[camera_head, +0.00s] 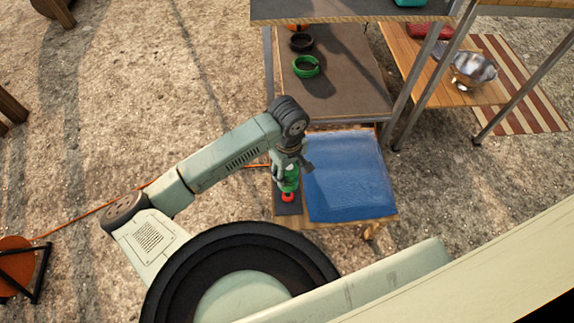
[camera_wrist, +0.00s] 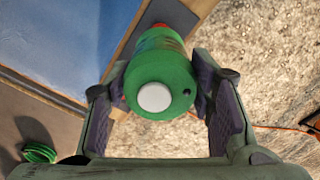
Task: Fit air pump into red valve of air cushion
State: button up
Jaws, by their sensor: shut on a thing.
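The air pump (camera_head: 291,181) is a green cylinder, upright or nearly so. In the wrist view, the air pump (camera_wrist: 165,68) shows its green top with a white round cap and a small dark hole. My gripper (camera_head: 290,170) is shut on it, one finger on each side. The red valve (camera_head: 288,198) shows just below the pump, over a dark strip along the cushion's left side. In the wrist view, red (camera_wrist: 160,26) peeks out past the pump's far end. Whether pump and valve touch is hidden. The blue air cushion (camera_head: 348,178) lies to the right of the pump.
A wooden bench (camera_head: 440,85) with a metal bowl (camera_head: 473,69) stands at the right. An orange cord (camera_head: 85,212) runs over open gravel at the left.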

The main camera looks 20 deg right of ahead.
jog(key=shift+f+b, duration=1.8)
jog(key=shift+f, duration=2.45)
jog(key=shift+f+b, duration=0.45)
jog(key=shift+b, duration=0.15)
jog(key=o, duration=1.5)
jog(key=shift+r, duration=0.1)
notch_tip(320, 180, up, 12)
jog(key=shift+f, duration=0.1)
